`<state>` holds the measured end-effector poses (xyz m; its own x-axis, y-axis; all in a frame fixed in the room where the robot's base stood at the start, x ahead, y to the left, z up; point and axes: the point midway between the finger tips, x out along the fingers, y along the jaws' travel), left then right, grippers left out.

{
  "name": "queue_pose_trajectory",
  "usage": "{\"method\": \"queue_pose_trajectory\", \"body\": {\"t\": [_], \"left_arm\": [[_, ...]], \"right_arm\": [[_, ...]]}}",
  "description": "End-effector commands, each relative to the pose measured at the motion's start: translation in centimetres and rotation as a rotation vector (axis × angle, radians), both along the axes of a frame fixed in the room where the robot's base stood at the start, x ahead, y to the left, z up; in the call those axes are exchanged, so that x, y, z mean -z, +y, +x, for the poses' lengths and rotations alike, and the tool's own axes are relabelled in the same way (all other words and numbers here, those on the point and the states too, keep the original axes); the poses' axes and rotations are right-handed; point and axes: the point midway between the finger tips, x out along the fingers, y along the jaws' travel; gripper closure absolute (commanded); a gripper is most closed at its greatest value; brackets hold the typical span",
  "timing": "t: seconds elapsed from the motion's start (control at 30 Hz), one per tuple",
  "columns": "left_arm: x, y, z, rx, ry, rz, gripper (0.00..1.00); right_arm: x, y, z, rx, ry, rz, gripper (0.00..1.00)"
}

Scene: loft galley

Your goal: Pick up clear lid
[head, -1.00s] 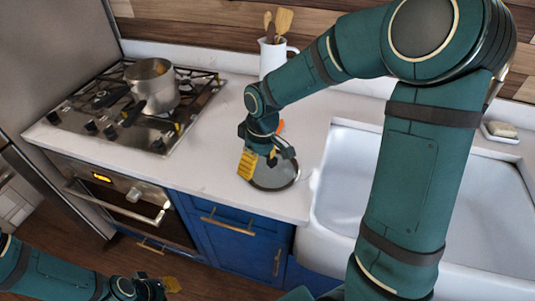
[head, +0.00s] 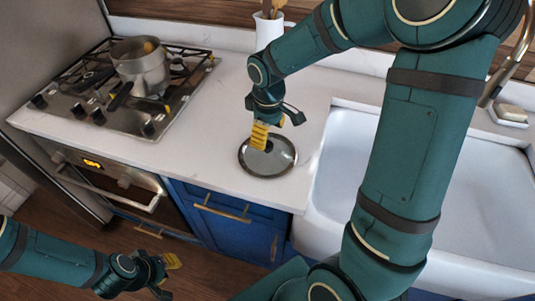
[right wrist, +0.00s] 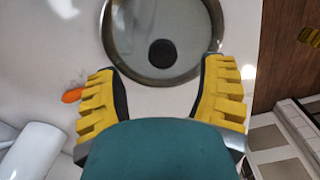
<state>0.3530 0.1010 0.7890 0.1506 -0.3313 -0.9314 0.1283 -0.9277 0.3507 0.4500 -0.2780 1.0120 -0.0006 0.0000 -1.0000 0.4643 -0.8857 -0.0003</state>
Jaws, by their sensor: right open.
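The clear lid (head: 278,163) is a round glass disc with a metal rim and a dark knob (right wrist: 162,53). It lies flat on the white counter, left of the sink. It also shows at the top of the right wrist view (right wrist: 133,25). My right gripper (head: 268,130) is open and points down just above the lid, partly covering its far side. In the right wrist view its two yellow-padded fingers (right wrist: 163,76) are spread, with the knob beyond and between them. My left gripper (head: 170,277) is low at the bottom left, away from the counter, its fingers apart and empty.
A gas hob (head: 120,100) with a metal pot (head: 142,68) stands at the left. A white utensil jug (head: 267,30) is behind my right arm. The white sink (head: 345,150) is right of the lid. A small orange thing (right wrist: 72,95) lies near one finger.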

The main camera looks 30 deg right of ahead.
Motion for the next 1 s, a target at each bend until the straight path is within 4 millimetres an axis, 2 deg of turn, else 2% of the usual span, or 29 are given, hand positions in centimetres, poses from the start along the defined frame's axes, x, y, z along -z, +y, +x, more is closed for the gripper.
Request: {"method": "queue_pose_trajectory", "body": {"t": [0.17,0.5,0.8,0.83,0.87,1.0], "left_arm": [[0.2,0.0,-0.1,0.002,0.002,0.000,0.77],[1.3,-0.1,-0.4,0.008,0.009,-0.002,0.77],[1.3,-0.1,-0.4,0.008,0.010,-0.002,0.77],[1.3,-0.1,-0.4,0.008,0.010,-0.002,0.77],[1.3,-0.1,-0.4,0.008,0.010,-0.002,0.77],[1.3,-0.1,-0.4,0.008,0.010,-0.002,0.77]], "right_arm": [[1.1,0.0,-0.1,-0.001,0.001,0.000,0.30],[5.4,0.2,-0.4,-0.001,0.001,0.000,0.30],[5.7,0.2,-0.4,0.000,-0.001,0.000,0.30],[5.7,0.2,-0.4,0.000,-0.001,0.000,0.35],[5.7,0.2,-0.4,0.000,-0.001,0.000,0.46],[5.7,0.2,-0.4,0.000,-0.001,0.000,0.95]]}}
